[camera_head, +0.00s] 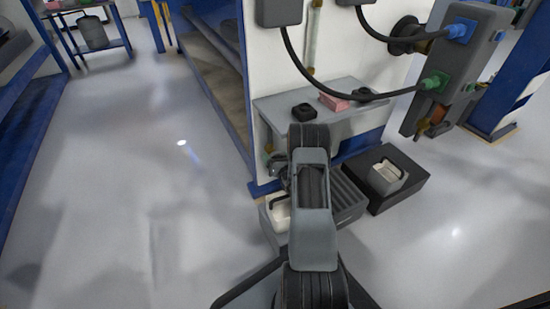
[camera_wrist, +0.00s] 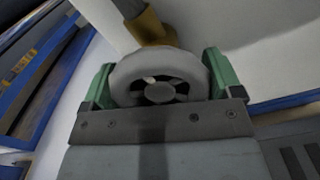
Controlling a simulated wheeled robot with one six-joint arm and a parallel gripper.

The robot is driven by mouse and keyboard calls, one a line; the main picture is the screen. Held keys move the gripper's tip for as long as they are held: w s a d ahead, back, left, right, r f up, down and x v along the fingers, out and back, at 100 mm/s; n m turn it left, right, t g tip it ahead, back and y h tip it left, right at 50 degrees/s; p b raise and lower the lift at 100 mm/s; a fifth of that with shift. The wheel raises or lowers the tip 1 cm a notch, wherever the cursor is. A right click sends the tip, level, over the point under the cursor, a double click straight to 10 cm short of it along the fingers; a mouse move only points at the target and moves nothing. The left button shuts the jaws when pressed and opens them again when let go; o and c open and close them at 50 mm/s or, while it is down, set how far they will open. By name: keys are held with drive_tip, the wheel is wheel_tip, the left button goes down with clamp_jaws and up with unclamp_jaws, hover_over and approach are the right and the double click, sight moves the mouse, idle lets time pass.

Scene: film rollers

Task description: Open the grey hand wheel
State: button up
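The grey hand wheel (camera_wrist: 126,72) is in the upper middle of the wrist view, a round rim with spokes and a hub. It sits at the end of a yellow-brown fitting (camera_wrist: 152,27). My gripper (camera_wrist: 158,62) has one green finger on each side of the wheel, close against its left and right rim. The fingers stand wide apart, and I cannot tell whether they press on the rim. In the head view my arm covers this area, and I cannot make out the wheel there.
A grey shelf (camera_head: 275,106) on the white panel holds a black part (camera_head: 303,111) and a pink block (camera_head: 334,102). A black box (camera_head: 408,192) stands on the floor to the right. A grey machine block (camera_head: 463,62) with cables hangs upper right. The left floor is clear.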

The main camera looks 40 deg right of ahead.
drive_tip(key=c, duration=0.3)
drive_tip(key=shift+c, duration=0.2)
drive_tip(key=shift+n, duration=0.4)
drive_tip(key=n, duration=0.3)
drive_tip(key=shift+n, duration=0.3)
drive_tip(key=shift+f+n, duration=0.1)
drive_tip(key=shift+n, duration=2.4)
drive_tip(key=o, duration=0.7)
drive_tip(key=shift+o, duration=0.2)
